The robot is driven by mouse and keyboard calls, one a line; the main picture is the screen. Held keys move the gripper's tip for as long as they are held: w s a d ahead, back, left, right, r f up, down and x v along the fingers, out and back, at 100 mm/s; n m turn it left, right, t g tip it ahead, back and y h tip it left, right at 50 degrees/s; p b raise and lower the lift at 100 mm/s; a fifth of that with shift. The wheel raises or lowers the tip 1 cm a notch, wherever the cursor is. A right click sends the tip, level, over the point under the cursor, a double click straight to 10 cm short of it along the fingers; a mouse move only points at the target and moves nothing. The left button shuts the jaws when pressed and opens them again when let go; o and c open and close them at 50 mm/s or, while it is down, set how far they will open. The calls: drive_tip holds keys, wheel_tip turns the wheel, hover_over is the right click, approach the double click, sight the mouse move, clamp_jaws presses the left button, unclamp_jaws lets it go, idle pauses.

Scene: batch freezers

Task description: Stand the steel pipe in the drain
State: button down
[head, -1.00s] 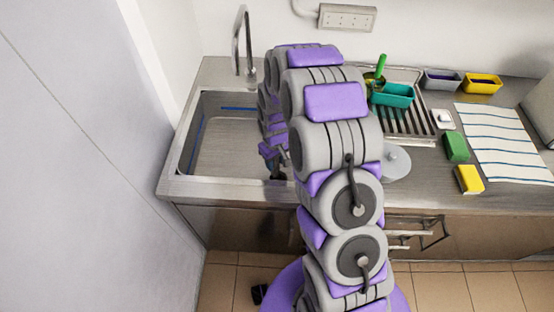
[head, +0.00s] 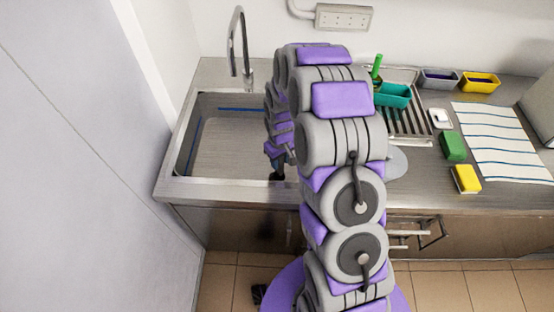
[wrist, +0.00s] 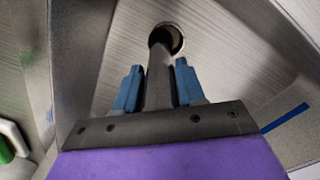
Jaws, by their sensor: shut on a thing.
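The steel pipe (wrist: 160,78) is a grey rod seen in the wrist view between the blue fingers of my gripper (wrist: 158,88), which is shut on it. The pipe's far end overlaps the dark round drain hole (wrist: 175,36) in the sink floor. Whether that end is inside the hole or just above it, I cannot tell. In the head view my gripper (head: 278,168) is low over the right side of the steel sink (head: 225,150), partly hidden by my arm. The pipe and drain are hidden there.
A tall tap (head: 238,45) stands behind the sink. To the right are a teal tub (head: 394,96) on a ridged drainer, a green block (head: 453,146), a yellow sponge (head: 466,179) and a striped cloth (head: 495,140). The sink's left side is clear.

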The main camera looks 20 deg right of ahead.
drive_tip(key=shift+d, duration=0.45)
drive_tip(key=shift+a, duration=1.1)
drive_tip(key=shift+a, duration=0.55)
drive_tip(key=shift+d, duration=0.15)
